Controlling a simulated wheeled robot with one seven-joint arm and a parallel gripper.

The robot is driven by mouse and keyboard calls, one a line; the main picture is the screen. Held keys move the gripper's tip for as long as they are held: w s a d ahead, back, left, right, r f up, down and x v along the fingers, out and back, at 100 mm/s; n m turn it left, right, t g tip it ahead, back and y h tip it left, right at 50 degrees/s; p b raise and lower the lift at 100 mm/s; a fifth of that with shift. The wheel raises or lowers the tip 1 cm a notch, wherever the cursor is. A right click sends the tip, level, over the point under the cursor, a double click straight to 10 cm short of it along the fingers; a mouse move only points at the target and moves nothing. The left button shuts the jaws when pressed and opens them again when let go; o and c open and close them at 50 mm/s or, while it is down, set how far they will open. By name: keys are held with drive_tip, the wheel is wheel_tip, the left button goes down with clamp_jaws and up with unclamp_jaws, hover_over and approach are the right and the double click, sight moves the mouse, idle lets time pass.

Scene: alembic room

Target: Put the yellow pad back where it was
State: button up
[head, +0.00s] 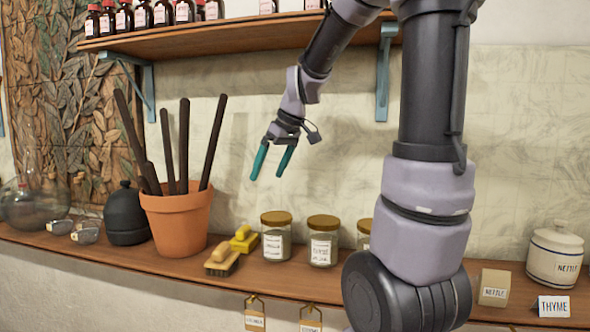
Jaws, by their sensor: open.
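A yellow block-like thing with a raised top, which looks like the yellow pad (245,240), sits on the wooden shelf in the head view. It is between the terracotta pot and the glass jars, just behind a wooden brush (221,260). I cannot tell whether the pad and brush touch. My gripper (267,176) is open and empty, its teal fingers pointing down in the air above the pad and jars.
The terracotta pot (178,222) holds several tall dark rods that rise left of my gripper. Lidded jars (276,245) stand right of the pad. A dark round vessel (127,222) is at left. An upper shelf (215,35) with bottles hangs above. Tags (255,318) hang from the front edge.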

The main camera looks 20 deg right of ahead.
drive_tip(key=s+d+r+m+t+h, duration=0.1)
drive_tip(key=s+r+m+t, duration=0.1)
drive_tip(key=s+m, duration=0.7)
drive_tip(key=s+r, duration=0.1)
drive_tip(key=s, duration=0.7)
drive_tip(key=shift+d+r+m+t, duration=0.15)
drive_tip(key=shift+r+m+t, duration=0.15)
drive_tip(key=shift+r+t, duration=0.1)
